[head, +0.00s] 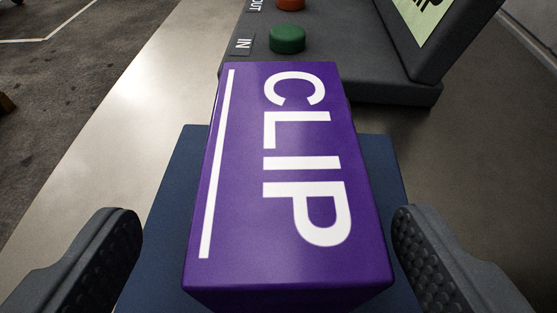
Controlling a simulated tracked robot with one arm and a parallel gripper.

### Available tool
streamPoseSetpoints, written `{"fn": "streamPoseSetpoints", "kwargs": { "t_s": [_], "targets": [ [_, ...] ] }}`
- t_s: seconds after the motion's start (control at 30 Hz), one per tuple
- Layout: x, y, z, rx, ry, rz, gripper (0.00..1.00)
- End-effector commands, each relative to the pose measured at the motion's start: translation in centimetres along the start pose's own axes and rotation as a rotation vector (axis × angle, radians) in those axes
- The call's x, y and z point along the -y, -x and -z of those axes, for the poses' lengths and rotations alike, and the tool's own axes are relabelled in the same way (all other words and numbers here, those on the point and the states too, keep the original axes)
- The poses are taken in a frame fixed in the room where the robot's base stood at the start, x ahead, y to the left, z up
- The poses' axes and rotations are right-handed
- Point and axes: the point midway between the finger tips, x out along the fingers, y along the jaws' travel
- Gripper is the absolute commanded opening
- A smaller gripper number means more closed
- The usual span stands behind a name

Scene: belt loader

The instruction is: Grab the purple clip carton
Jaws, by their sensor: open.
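The purple clip carton (235,215) fills the middle of the head view, with "CLIP" and a line in white on its top face. It lies on a dark blue mat or pad (165,225). My gripper (265,245) is open, with one dark padded finger at the left and one at the right of the carton's near end. A gap shows between each finger and the carton. The carton's lower sides are mostly hidden.
Behind the carton stands a dark grey console with a green button (287,39) beside an "IN" label (242,44). A red-orange button (291,4) and a tilted screen (424,18) are farther back. The grey metal surface (130,110) is clear at left; carpeted floor lies beyond its edge.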

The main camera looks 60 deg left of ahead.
Motion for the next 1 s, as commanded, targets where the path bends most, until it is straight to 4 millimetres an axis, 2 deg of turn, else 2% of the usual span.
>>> {"fn": "streamPoseSetpoints", "kwargs": {
  "t_s": [0.27, 0.5, 0.6, 0.83, 1.0],
  "targets": [
    [-0.2, -1.2, -0.3, 0.001, -0.001, -0.002, 0.8],
    [-0.6, -4.4, -0.8, 0.0, -0.001, 0.0, 0.8],
    [-0.5, -5.2, -0.8, 0.001, -0.001, -0.001, 0.8],
    [-0.6, -5.4, -0.8, 0.0, -0.001, -0.002, 0.8],
    [-0.6, -5.4, -0.8, 0.0, -0.001, -0.002, 0.33]
  ]
}}
